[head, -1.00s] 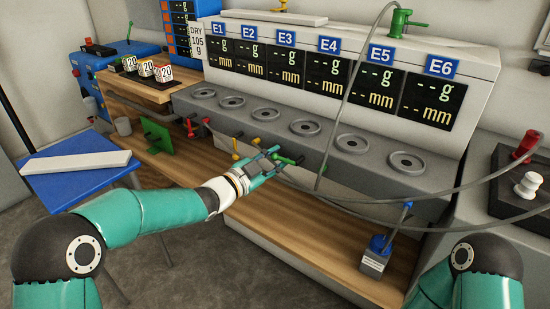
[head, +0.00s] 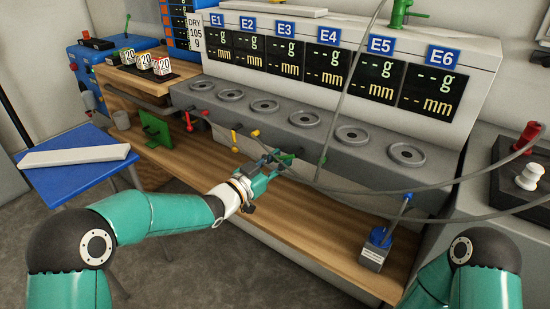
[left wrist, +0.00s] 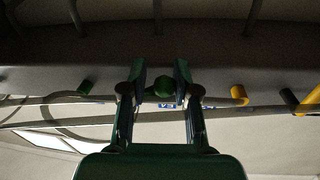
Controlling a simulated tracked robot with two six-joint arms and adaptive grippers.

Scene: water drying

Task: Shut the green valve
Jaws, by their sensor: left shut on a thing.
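The green valve's handle (head: 287,157) is on the front of the grey bench, below the row of round plates. My left gripper (head: 277,159) reaches it from the front left and hides part of it. In the left wrist view, the round green end of the handle (left wrist: 164,87) sits between the two fingers of my left gripper (left wrist: 162,92), which is shut on it. Another small green part (left wrist: 86,87) shows to the left in that view. My right gripper is out of view.
Yellow handles (head: 235,140) and red handles (head: 189,121) lie left along the same bench front. Grey hoses (head: 375,191) run close by on the right.

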